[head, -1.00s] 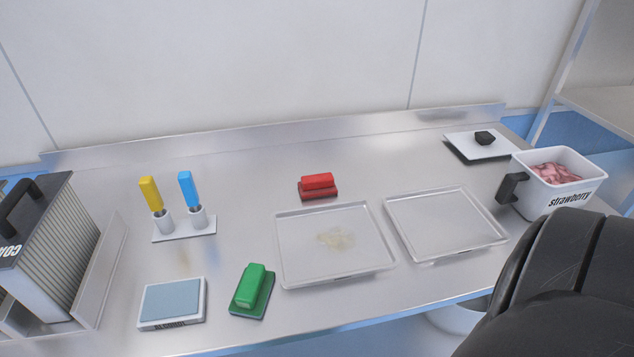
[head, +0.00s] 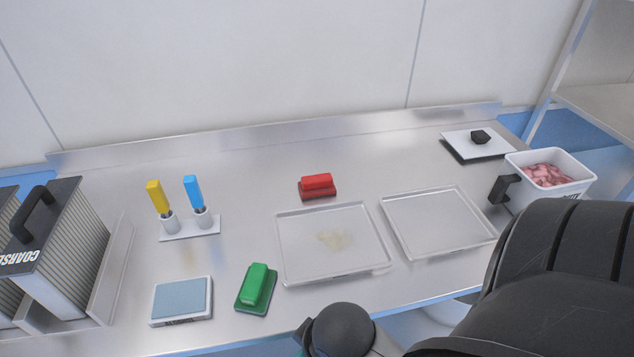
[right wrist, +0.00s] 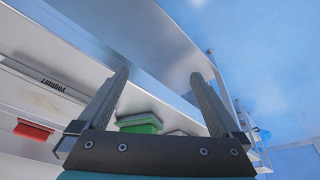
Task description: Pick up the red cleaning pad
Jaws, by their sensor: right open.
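The red cleaning pad (head: 317,186) lies on the steel table (head: 250,215), behind the left of two clear trays. Nothing touches it in the head view. My right arm comes in from the lower right, in front of the table and well short of the pad. My right gripper (right wrist: 163,95) is open and empty in the right wrist view, its two fingers apart. A red object (right wrist: 33,130) shows at the left of that view; I cannot tell whether it is the same pad. My left gripper is not in view.
Trays (head: 290,265) (head: 402,245) fill the middle. Yellow and blue-handled tools stand in a holder (head: 190,229). Table behind the red pad is clear.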

